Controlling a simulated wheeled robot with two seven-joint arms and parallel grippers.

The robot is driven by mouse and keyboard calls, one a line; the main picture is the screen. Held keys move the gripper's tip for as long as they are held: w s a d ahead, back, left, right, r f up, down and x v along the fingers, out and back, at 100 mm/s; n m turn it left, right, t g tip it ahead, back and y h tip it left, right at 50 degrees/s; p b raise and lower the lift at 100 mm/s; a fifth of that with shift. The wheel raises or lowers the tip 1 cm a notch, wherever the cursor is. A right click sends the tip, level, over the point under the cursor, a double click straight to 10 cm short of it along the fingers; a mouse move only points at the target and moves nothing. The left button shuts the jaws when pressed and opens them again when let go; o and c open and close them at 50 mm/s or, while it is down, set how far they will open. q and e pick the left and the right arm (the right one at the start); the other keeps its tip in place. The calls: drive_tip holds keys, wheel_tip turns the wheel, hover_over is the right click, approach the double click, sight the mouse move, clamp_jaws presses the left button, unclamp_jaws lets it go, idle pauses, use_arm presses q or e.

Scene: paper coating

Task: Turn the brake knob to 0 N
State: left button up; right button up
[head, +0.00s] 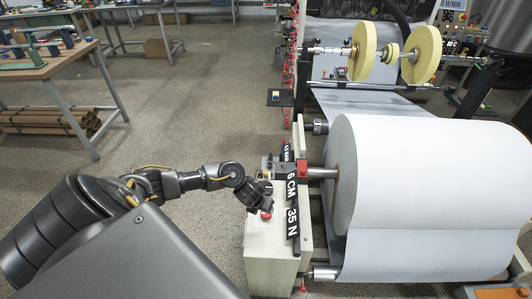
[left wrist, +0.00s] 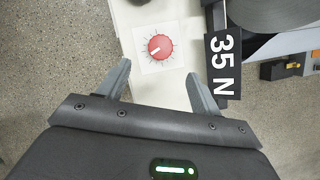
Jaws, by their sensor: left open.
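The brake knob (left wrist: 160,47) is a round red dial with a white pointer mark and a printed scale around it, on the pale top of the machine's side cabinet. A black sign (left wrist: 222,62) beside it reads 35 N; it also shows in the head view (head: 293,222). My left gripper (left wrist: 163,80) is open, its two fingers apart, with the knob ahead of and between the fingertips, not touched. In the head view a red knob (head: 266,214) shows beside my left gripper (head: 262,208). My right gripper is not in view.
A large white paper roll (head: 430,170) stands right of the cabinet (head: 270,262). A second sign line reads 6 CM. Cream rolls (head: 364,50) sit on a shaft behind. A workbench (head: 50,62) stands at upper left, with open floor (head: 190,110) between.

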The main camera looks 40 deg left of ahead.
sight(266, 215)
use_arm(q)
drive_tip(key=b+x, duration=0.2)
drive_tip(key=x, duration=0.8)
drive_tip(key=shift+w+f+b, duration=0.2)
drive_tip(key=shift+f+b, duration=0.1)
drive_tip(key=shift+f, duration=0.1)
drive_tip(key=shift+c, duration=0.4)
drive_tip(key=c, duration=0.9)
